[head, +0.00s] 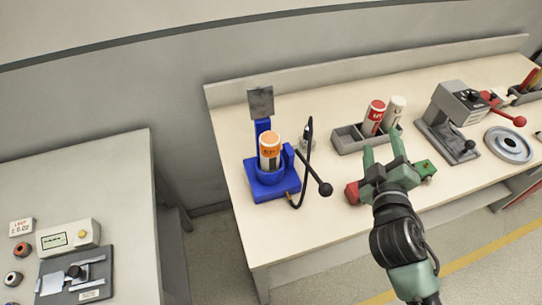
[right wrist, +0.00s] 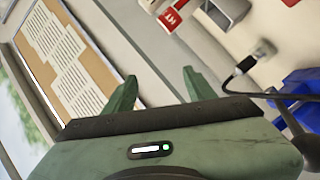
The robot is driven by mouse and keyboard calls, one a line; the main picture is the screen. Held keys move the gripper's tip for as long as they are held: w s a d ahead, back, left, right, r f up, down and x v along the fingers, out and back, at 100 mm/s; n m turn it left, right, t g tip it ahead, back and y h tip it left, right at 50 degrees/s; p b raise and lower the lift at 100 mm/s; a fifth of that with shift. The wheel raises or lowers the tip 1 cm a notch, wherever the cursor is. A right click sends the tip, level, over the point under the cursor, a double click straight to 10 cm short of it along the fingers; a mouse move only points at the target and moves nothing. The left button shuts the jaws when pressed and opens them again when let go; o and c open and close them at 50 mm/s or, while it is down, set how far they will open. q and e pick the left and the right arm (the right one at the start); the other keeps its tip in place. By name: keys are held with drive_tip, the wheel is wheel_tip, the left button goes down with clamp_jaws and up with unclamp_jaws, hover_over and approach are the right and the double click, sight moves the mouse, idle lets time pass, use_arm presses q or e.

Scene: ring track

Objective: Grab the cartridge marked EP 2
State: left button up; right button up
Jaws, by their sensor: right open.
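A cartridge with an orange cap and an orange-and-white label (head: 269,150) stands upright in a blue holder (head: 272,187); its lettering is too small to read surely. A red cartridge with white lettering (head: 375,114) and a white cartridge (head: 393,113) stand, slightly tilted, in a grey tray (head: 347,142). My right gripper (head: 383,150) is open and empty, in front of the tray and right of the blue holder. Its open fingers also show in the right wrist view (right wrist: 159,90), with nothing between them. My left gripper is not in view.
A black lever with a ball end (head: 325,188) sticks out beside the blue holder. A grey press with a red-knobbed handle (head: 458,108) and a round metal disc (head: 508,145) stand to the right. A second table with instruments (head: 120,190) is at left.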

drive_tip(key=w+a+r+n+t+y, duration=0.2)
drive_tip(key=a+r+n+t+y, duration=0.2)
drive_tip(key=a+r+n+y, duration=0.6)
drive_tip(key=n+g+y, duration=0.8)
drive_tip(key=n+g, duration=0.2)
drive_tip(key=n, duration=1.2)
hover_over(279, 145)
drive_tip(key=s+d, duration=0.2)
drive_tip(key=s, duration=0.2)
wheel_tip(279, 145, down, 2)
drive_tip(key=f, duration=0.1)
drive_tip(key=f+n+g+h, duration=0.1)
drive_tip(key=f+n, duration=0.1)
drive_tip(key=w+d+f+n+g+h, duration=0.1)
drive_tip(key=f, duration=0.2)
drive_tip(key=d+f+n+g+h, duration=0.1)
drive_tip(key=f+n+h, duration=0.1)
drive_tip(key=f, duration=0.1)
drive_tip(key=shift+w+d+f+n, duration=0.1)
drive_tip(key=shift+w+f+n, duration=0.15)
drive_tip(key=shift+n, duration=0.05)
drive_tip(key=p+x, duration=0.1)
drive_tip(key=x, duration=0.2)
drive_tip(key=p+x, duration=0.2)
drive_tip(key=x, duration=0.2)
drive_tip(key=shift+s+a, duration=0.2)
drive_tip(key=shift+a, duration=0.05)
drive_tip(key=shift+w+a+f, duration=0.15)
clamp_jaws()
